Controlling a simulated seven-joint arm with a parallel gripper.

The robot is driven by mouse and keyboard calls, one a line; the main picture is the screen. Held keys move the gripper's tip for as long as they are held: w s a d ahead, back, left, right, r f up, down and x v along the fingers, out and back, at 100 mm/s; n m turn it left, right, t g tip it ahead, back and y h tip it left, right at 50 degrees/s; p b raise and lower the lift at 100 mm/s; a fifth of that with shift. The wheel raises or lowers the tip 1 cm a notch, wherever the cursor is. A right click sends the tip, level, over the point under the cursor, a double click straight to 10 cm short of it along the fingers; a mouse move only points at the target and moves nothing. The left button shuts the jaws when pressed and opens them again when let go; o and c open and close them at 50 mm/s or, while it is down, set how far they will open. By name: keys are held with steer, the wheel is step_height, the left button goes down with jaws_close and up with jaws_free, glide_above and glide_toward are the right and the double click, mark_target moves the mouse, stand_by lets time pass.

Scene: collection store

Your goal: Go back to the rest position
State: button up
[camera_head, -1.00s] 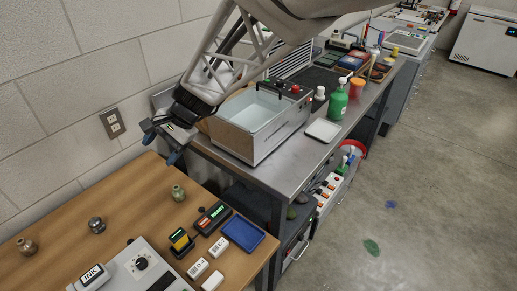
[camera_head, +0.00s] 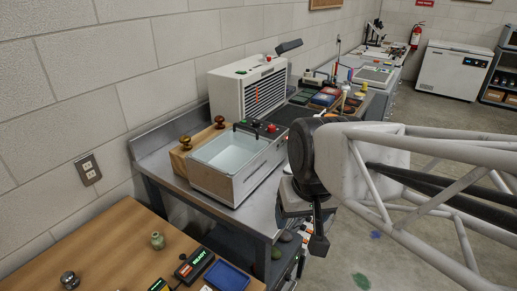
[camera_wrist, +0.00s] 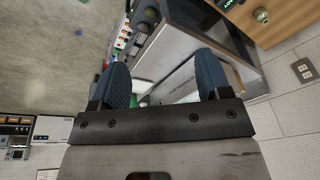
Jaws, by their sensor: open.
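My gripper (camera_head: 319,228) hangs at the right of the head view, in front of the metal bench (camera_head: 262,211) and partly turned away from the camera. In the wrist view my gripper (camera_wrist: 160,85) shows two blue ribbed fingers spread well apart. Nothing is between them. Behind the fingers lie the bench and the floor, at a distance.
A white open-topped basin (camera_head: 240,157) stands on the bench, with a vented white unit (camera_head: 249,88) behind it. A wooden table (camera_head: 110,245) at lower left holds a small green weight (camera_head: 157,240) and a blue tray (camera_head: 227,277). Open floor (camera_head: 400,240) lies to the right.

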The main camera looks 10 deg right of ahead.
steer(key=shift+s+d+f+h, duration=0.1)
steer(key=shift+s+d+h, duration=0.3)
steer(key=shift+s+d, duration=0.65)
stand_by(0.6)
